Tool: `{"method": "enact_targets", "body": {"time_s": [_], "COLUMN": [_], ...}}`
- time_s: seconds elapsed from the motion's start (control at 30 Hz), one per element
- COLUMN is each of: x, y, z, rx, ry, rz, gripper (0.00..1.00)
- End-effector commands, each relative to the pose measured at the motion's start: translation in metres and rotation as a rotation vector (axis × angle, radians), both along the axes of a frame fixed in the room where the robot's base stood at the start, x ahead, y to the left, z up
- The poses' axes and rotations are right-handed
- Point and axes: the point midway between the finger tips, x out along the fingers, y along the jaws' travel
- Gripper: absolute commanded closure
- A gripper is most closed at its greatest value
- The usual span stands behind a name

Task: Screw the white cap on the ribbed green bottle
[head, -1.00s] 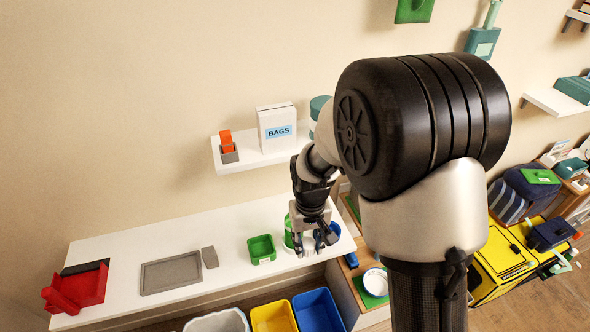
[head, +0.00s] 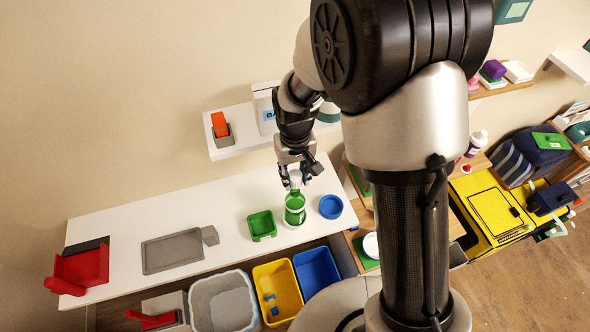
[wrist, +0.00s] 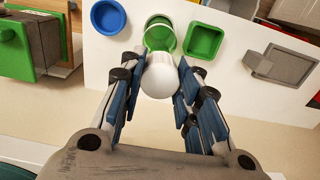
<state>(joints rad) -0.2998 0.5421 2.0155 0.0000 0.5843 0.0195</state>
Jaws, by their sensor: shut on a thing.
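The ribbed green bottle (head: 295,209) stands upright on the white counter, between a green tray and a blue dish. In the wrist view it shows beyond the fingers as a green round shape (wrist: 164,42), partly hidden by the white cap. My gripper (head: 294,181) is directly above the bottle, pointing down. Its blue-padded fingers are shut on the white cap (wrist: 161,76), which sits between the fingertips in the wrist view. The cap is over the bottle's top; I cannot tell whether they touch.
The green tray (head: 261,226) is close left of the bottle, the blue dish (head: 331,207) close right. A grey tray (head: 172,251) and red dustpan (head: 84,268) lie farther left. A yellow bin (head: 277,291) and blue bin (head: 316,272) stand below the counter's front edge.

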Motion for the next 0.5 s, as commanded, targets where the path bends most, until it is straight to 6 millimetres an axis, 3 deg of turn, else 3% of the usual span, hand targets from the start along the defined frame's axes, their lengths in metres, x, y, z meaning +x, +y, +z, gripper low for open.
{"method": "enact_targets", "body": {"time_s": [0.17,0.5], "x": [0.0,0.0], "y": [0.0,0.0], "z": [-0.002,-0.025], "rx": [0.0,0.0], "ry": [0.0,0.0], "rz": [0.0,0.0], "gripper": [1.0,1.0]}}
